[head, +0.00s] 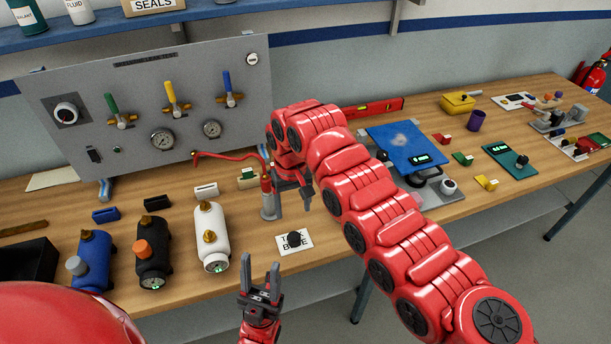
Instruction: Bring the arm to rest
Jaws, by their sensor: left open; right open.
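My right arm (362,215) reaches in from the right and is stretched out over the bench. Its gripper (292,196) is open, pointing down, right beside the red and grey hose fitting (267,187). I cannot tell whether they touch; nothing shows between the fingers. My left gripper (262,280) is open and empty, low in the middle of the view, in front of the bench's front edge.
A valve panel (140,100) stands behind. A blue plate (403,142) and several small parts lie at right.

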